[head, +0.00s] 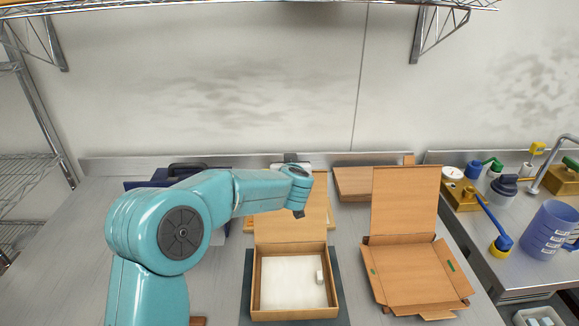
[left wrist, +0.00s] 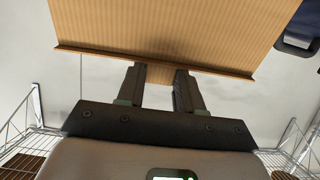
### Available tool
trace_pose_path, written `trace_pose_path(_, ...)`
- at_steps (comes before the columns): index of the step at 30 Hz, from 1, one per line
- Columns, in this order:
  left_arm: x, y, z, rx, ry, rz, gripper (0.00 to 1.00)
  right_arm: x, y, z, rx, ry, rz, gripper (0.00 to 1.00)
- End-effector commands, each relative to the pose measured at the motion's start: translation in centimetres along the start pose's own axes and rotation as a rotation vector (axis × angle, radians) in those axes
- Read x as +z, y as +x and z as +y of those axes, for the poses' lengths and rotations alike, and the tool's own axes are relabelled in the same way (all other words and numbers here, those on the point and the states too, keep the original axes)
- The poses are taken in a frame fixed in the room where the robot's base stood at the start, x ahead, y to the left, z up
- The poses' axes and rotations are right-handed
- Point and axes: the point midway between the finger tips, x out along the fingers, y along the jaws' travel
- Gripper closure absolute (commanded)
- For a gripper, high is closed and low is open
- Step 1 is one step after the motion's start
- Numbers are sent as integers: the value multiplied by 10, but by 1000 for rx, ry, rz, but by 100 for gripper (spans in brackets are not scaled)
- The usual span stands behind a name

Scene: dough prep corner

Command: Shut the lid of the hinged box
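The hinged box (head: 333,300) is a light wooden-brown box on a dark mat at the table's front middle. Its lid (head: 265,228) stands raised at the back edge; my left arm hides the lid's top in the head view. In the left wrist view the striped panel (left wrist: 150,35), which appears to be this lid, has a lipped edge and a small tab. My left gripper (left wrist: 160,88) has its fingers apart, with the tab appearing between their tips; contact cannot be told. In the head view it is mostly hidden behind my wrist. My right gripper is out of view.
A small white object (head: 319,276) lies inside the box. An open brown carton (head: 420,275) with its flap (head: 405,200) upright stands to the right. A blue jug (head: 548,232) and tools stand on the right-hand counter.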

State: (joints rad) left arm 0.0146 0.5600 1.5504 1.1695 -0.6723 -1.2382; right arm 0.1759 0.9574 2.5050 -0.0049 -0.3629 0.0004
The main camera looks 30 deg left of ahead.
Motion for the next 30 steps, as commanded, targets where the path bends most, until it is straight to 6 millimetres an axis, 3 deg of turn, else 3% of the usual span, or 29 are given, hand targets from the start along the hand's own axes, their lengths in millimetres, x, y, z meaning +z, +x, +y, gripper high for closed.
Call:
trace_pose_path(1,0,0,0,0,0,-1,87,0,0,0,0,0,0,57)
trace_pose_path(2,0,0,0,0,0,-1,97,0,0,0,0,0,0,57)
trace_pose_path(3,0,0,0,0,0,-1,100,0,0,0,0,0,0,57)
trace_pose_path(8,2,-1,0,1,0,4,100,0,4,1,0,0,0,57)
trace_pose_path(16,7,-13,1,2,0,61,100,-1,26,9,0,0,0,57)
trace_pose_path(30,36,-79,1,4,-1,379,100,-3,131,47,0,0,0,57)
